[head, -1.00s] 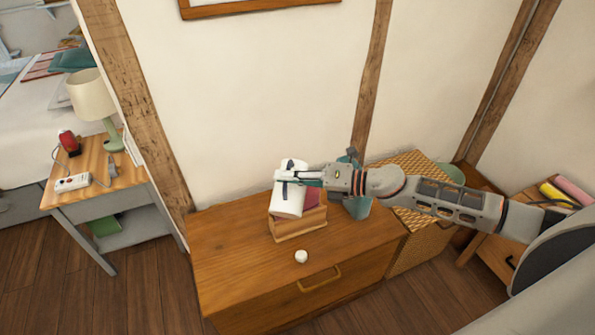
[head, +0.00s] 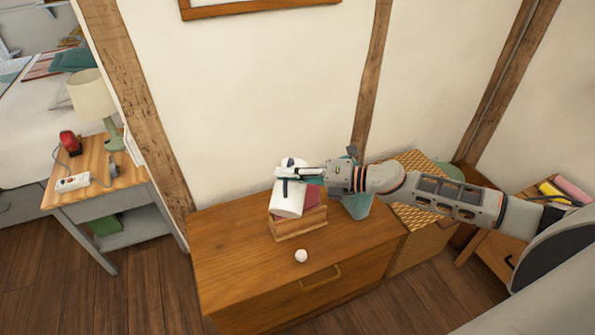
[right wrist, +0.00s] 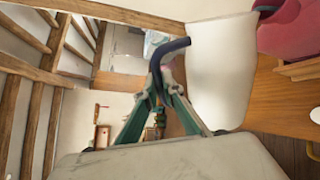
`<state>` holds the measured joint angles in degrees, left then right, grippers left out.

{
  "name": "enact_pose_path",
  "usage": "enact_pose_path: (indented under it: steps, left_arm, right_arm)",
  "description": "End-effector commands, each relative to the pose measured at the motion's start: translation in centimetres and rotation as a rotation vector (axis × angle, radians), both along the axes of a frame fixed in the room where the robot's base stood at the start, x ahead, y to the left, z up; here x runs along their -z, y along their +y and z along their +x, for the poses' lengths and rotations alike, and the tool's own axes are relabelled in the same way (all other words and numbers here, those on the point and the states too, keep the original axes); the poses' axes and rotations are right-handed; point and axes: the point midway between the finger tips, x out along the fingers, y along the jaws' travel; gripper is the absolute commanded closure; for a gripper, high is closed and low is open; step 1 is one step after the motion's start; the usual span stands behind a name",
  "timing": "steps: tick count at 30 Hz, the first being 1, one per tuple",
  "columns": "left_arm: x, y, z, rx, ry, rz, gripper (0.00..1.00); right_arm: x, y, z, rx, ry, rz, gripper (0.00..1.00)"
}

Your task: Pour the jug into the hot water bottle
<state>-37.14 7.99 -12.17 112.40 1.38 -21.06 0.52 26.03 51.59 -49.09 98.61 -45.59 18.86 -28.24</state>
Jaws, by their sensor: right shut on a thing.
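The white jug (head: 288,201) is tilted above the left part of a wooden holder on the dresser. My right gripper (head: 289,172) is shut on its dark blue handle, which shows between the fingers in the right wrist view (right wrist: 170,48). The jug's white body (right wrist: 222,70) is beside the fingers there. The red-pink hot water bottle (head: 313,194) lies in the holder, just right of the jug and partly hidden by it. It also shows in the right wrist view (right wrist: 285,27). Its mouth and any flowing water cannot be made out. My left gripper is out of view.
The wooden holder (head: 300,230) stands on the dresser (head: 235,255). A small white cap-like thing (head: 301,256) lies in front. A teal vessel (head: 358,206) stands close under my right wrist. A woven box (head: 415,215) is to the right. The dresser's left part is clear.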

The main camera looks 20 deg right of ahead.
Motion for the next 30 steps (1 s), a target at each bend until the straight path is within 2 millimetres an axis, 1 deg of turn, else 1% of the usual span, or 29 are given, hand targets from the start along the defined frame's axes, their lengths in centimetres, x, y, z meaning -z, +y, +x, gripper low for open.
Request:
enact_pose_path:
  steps: [1, 30]
  left_arm:
    - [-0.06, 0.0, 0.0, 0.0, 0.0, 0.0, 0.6]
    - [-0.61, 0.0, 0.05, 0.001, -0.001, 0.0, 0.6]
  right_arm:
    - [-0.27, -0.01, 0.1, 0.0, -0.001, 0.002, 1.0]
    - [-0.79, -0.27, 0.49, 0.0, 0.039, 0.028, 1.0]
